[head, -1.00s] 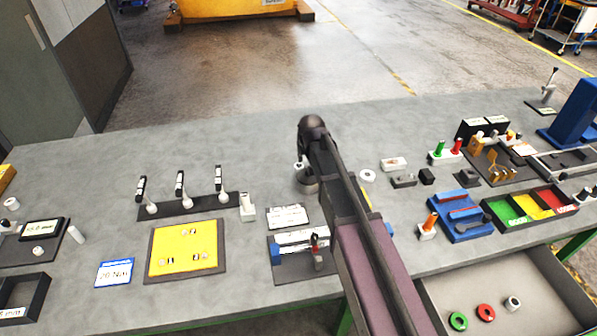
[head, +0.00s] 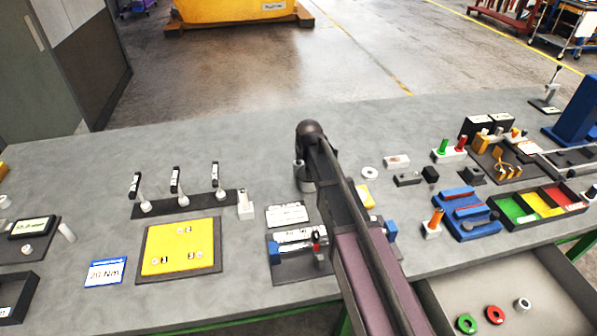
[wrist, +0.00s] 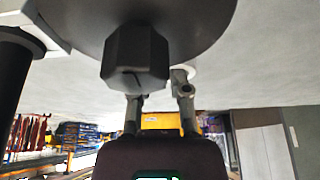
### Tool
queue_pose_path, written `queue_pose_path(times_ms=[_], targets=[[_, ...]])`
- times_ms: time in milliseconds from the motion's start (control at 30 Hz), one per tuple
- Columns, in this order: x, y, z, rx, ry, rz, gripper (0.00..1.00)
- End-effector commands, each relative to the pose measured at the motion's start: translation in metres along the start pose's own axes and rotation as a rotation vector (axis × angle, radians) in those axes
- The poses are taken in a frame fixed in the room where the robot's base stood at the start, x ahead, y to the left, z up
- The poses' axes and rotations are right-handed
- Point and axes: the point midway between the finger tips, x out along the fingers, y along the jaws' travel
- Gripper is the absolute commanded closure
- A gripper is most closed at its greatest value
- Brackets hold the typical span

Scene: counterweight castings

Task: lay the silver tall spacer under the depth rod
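A silver ring-shaped spacer (head: 522,304) lies in the open drawer in the head view, to the right of a red ring (head: 495,314) and a green ring (head: 467,323). I take it for the silver tall spacer. I cannot pick out the depth rod with certainty. My arm reaches over the bench, and its end is near the middle, well away from the drawer. The fingers of my gripper (wrist: 160,100) show in the wrist view, partly behind a dark hexagonal block (wrist: 136,57). Whether they hold anything is unclear.
A yellow panel (head: 180,247) and several levers are at left. A tricolour tray (head: 541,204) and blue holder (head: 466,213) are at right. The bench's back strip is clear.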

Motion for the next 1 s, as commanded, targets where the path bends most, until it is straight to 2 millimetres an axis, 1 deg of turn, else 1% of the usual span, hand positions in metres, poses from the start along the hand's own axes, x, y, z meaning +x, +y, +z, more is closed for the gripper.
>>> queue_pose_path(times_ms=[567, 600, 633, 667, 1000], targets=[[0.0001, 0.0001, -0.0001, 0.000, 0.000, 0.000, 0.76], [0.0001, 0.0001, -0.0001, 0.000, 0.000, 0.000, 0.88], [0.0001, 0.0001, -0.0001, 0.000, 0.000, 0.000, 0.97], [0.0001, 0.0001, -0.0001, 0.000, 0.000, 0.000, 1.00], [0.0001, 0.0000, -0.0002, 0.000, 0.000, 0.000, 1.00]])
